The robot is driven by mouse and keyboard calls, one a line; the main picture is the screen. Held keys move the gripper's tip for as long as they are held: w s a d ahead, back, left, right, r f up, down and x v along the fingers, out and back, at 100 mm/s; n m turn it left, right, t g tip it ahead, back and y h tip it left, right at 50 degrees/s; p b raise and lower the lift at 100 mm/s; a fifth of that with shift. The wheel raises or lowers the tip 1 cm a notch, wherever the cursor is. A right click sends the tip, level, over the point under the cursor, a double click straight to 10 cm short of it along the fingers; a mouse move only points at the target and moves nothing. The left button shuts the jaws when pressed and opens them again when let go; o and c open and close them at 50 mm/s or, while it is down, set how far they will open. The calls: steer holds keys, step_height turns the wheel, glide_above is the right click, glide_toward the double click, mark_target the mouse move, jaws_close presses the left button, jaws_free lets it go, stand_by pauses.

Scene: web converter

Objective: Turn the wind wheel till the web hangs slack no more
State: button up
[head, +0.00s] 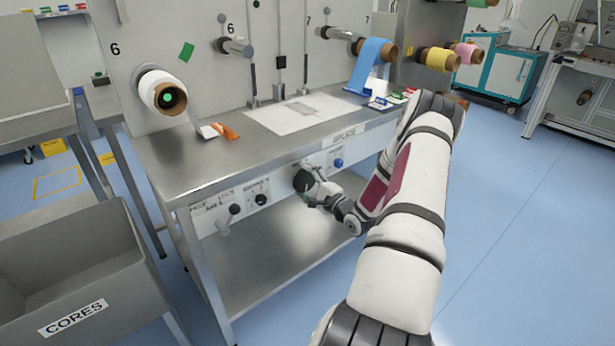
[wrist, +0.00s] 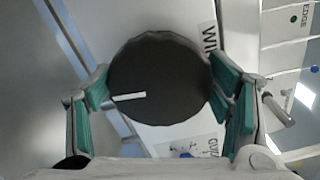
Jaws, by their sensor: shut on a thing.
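The wind wheel is a round black knob (wrist: 160,65) with a white mark on its face, in the middle of the wrist view, beside a label partly reading "WIN". My gripper (wrist: 161,94) has its teal pads on opposite sides of the rim, shut on it. In the head view the wheel (head: 302,181) is a dark disc on the bench's front panel, with my gripper (head: 314,187) at it. A white roll (head: 160,95) sits on the left spindle, a short white tail below it. A blue web (head: 368,66) hangs from a roll at right. I cannot tell which web is slack.
A lever (head: 229,217), a black knob (head: 260,199) and a blue button (head: 338,163) share the front panel. The steel bench (head: 190,163) stands above my gripper. A grey cores bin (head: 85,265) is at left.

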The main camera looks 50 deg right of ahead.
steer(key=shift+m+p, duration=0.7)
steer(key=shift+m, duration=0.5)
steer(key=o, duration=1.2)
steer(key=v, duration=1.2)
steer(key=shift+d, duration=0.1)
